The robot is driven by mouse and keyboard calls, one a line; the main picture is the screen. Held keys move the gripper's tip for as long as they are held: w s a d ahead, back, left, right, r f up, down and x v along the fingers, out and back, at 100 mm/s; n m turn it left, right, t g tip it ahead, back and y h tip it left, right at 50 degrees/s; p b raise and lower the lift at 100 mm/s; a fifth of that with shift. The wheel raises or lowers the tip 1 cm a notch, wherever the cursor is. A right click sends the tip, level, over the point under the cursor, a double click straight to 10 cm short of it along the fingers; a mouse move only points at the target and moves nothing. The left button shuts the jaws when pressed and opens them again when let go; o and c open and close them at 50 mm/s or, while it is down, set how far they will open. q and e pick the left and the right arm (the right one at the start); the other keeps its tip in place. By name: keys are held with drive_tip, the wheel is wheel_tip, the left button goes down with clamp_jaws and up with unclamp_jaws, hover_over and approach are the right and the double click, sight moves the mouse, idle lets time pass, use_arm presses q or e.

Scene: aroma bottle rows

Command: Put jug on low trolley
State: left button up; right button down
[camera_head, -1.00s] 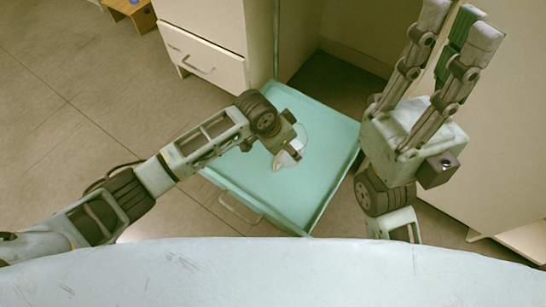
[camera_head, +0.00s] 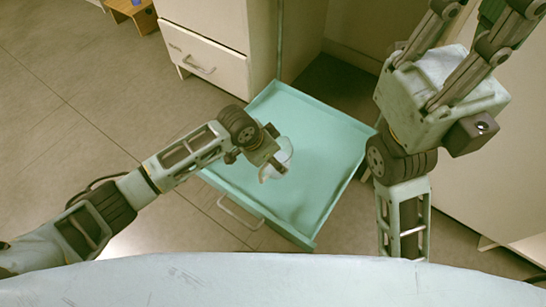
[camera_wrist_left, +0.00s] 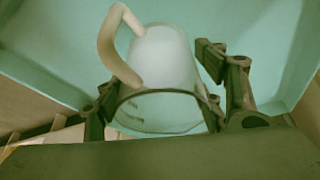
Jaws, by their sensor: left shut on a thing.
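The jug (camera_head: 281,160) is pale and whitish, with a curved handle, and shows partly behind my left gripper (camera_head: 277,158) in the head view. My left gripper is shut on the jug, over the left-middle part of the low trolley (camera_head: 325,150), a teal tray with a raised rim. In the left wrist view the jug (camera_wrist_left: 168,58) sits between the fingers, its tan handle towards the upper left. I cannot tell whether its base touches the tray. My right gripper (camera_head: 484,22) is raised at the upper right, its fingers apart and empty, the tips partly cut off.
A cream drawer cabinet (camera_head: 205,45) stands behind the trolley on the left. A cream panel (camera_head: 490,190) stands on the right. A wire handle (camera_head: 238,213) is on the trolley's front side. A small wooden stool (camera_head: 135,14) is far left. The left floor is clear.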

use_arm(q)
drive_tip(key=o, duration=1.4)
drive_tip(key=shift+f, duration=0.2)
